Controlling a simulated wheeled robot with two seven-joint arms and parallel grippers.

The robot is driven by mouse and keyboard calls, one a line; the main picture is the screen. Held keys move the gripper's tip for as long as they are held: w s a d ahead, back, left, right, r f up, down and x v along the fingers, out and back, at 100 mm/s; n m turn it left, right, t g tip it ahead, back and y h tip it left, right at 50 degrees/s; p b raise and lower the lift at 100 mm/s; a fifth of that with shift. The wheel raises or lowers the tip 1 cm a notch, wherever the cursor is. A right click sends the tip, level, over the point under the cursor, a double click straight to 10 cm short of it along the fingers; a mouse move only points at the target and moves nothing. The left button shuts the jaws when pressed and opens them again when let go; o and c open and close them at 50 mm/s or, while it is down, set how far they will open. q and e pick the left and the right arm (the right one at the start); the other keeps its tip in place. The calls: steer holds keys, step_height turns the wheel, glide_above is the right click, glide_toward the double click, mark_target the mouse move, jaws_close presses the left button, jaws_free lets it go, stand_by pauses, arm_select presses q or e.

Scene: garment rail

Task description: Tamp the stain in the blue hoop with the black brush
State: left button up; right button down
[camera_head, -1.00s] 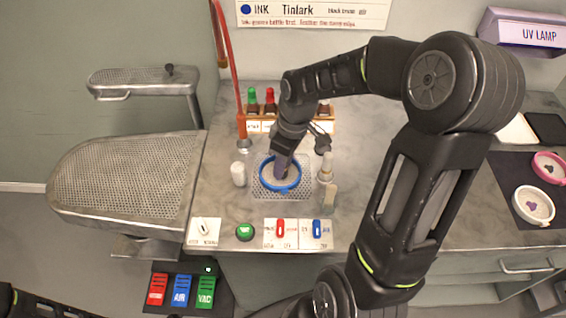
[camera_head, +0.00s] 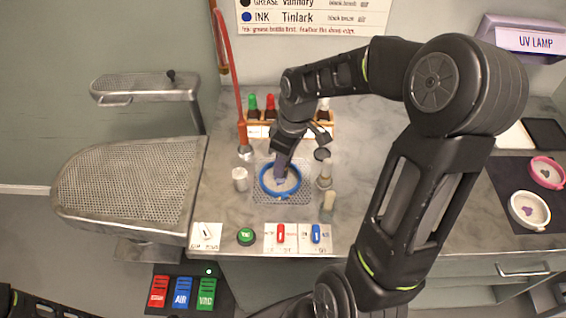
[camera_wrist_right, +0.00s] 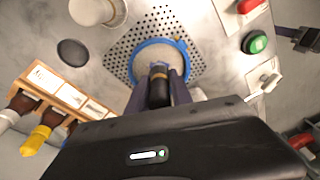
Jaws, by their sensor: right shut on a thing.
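The blue hoop (camera_head: 296,188) lies on a perforated metal plate on the counter, with pale cloth inside it. It also shows in the right wrist view (camera_wrist_right: 183,50). My right gripper (camera_head: 281,168) points down over the hoop. It is shut on the black brush (camera_wrist_right: 158,92), a dark handle with a gold band between the fingers in the right wrist view. The brush's lower end is over the cloth; I cannot tell whether it touches.
A wooden bottle rack (camera_head: 262,131) stands behind the hoop. Switches and a green button (camera_head: 246,236) line the front. A perforated pressing board (camera_head: 125,190) is left; other hoops (camera_head: 529,209) lie right.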

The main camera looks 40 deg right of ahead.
steer(key=shift+r+p, duration=1.65)
steer(key=shift+r, duration=1)
